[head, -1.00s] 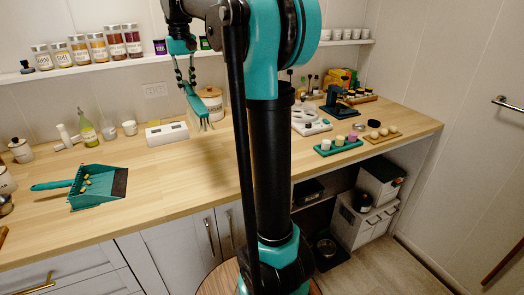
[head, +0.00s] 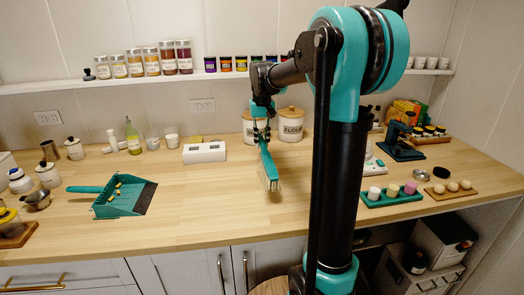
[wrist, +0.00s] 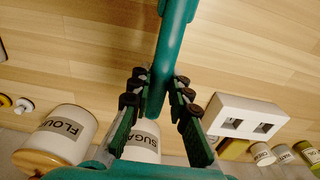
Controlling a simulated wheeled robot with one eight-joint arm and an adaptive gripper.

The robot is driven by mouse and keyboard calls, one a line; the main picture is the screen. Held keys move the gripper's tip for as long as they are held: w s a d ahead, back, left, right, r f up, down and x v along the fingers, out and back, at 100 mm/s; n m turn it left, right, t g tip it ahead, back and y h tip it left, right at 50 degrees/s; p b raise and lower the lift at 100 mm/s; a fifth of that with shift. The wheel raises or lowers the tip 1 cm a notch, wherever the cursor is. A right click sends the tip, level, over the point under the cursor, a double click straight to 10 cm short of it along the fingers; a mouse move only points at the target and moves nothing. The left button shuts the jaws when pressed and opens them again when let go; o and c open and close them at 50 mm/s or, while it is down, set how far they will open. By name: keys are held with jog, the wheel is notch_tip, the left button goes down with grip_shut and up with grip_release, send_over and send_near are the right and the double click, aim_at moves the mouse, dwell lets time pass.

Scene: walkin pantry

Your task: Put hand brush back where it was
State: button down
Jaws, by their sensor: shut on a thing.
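The hand brush (head: 268,170) is teal with pale bristles. In the head view it hangs from my gripper (head: 262,137) over the middle of the counter, tilted, bristle end lower. I cannot tell if the bristles touch the wood. In the wrist view my gripper (wrist: 158,92) is shut on the brush handle (wrist: 174,45), with dark finger pads on both sides; the bristles are out of that view. A teal dustpan (head: 145,200) holding several small yellow pieces lies on the counter to the left, apart from the brush.
The wooden counter (head: 215,215) is clear between dustpan and brush. Behind my gripper stand the sugar jar (head: 249,128) and flour jar (head: 291,124). A white box (head: 204,152) is at the back. A green tray (head: 390,198) with cups is right, beyond my arm. A shelf (head: 130,80) runs above.

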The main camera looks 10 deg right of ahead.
aim_at(262, 151)
jog(key=shift+f, duration=2.45)
jog(key=shift+f, duration=0.3)
jog(key=c, duration=1.4)
grip_release()
jog(key=shift+c, duration=0.2)
jog(key=r, duration=1.3)
jog(key=shift+s+r, duration=0.15)
jog(key=shift+s, duration=0.05)
